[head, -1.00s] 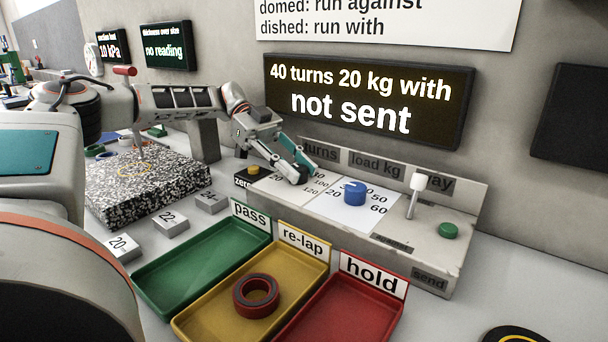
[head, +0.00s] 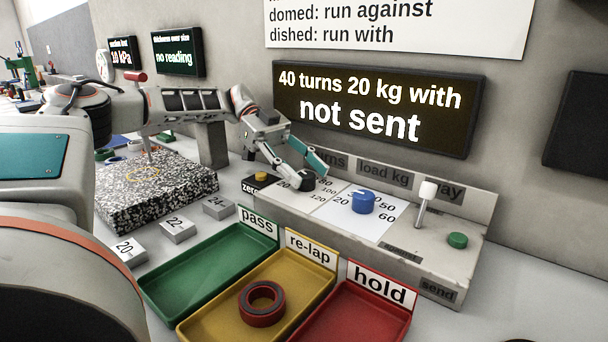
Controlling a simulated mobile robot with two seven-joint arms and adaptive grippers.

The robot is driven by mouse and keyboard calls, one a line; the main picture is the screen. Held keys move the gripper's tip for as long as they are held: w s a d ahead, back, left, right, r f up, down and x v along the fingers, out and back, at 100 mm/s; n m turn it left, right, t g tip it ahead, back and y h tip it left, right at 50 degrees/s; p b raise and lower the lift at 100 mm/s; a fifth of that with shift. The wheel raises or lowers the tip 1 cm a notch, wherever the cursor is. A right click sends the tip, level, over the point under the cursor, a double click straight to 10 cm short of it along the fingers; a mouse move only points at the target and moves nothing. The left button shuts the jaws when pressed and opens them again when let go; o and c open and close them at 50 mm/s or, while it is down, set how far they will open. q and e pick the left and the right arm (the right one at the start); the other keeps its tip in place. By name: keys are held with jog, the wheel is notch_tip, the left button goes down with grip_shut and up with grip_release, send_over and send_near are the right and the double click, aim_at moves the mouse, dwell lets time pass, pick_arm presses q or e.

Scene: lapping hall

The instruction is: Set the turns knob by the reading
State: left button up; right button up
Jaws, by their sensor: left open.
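The turns dial is a white panel at the left of the grey console (head: 440,247), under the turns label. A small dark knob (head: 306,182) shows on it, partly hidden by my left gripper. My left gripper (head: 307,177) is open, with its fingertips spread about the knob; I cannot tell whether they touch it. The knob's pointer is not readable. The blue load knob (head: 363,202) stands on its own dial to the right. The display (head: 375,106) reads "40 turns 20 kg with" and "not sent". My right gripper is not in view.
A white-topped lever (head: 427,192) and a green button (head: 457,240) are on the console's right. Green (head: 155,288), yellow (head: 190,327) and red (head: 400,333) trays stand in front; the yellow holds a dark red ring (head: 262,318). A speckled block (head: 150,205) is at left.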

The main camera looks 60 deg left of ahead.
aim_at(304, 174)
pick_arm(q)
notch_tip(304, 174, up, 9)
jog(key=shift+f, duration=0.1)
dwell(0.3)
dwell(0.4)
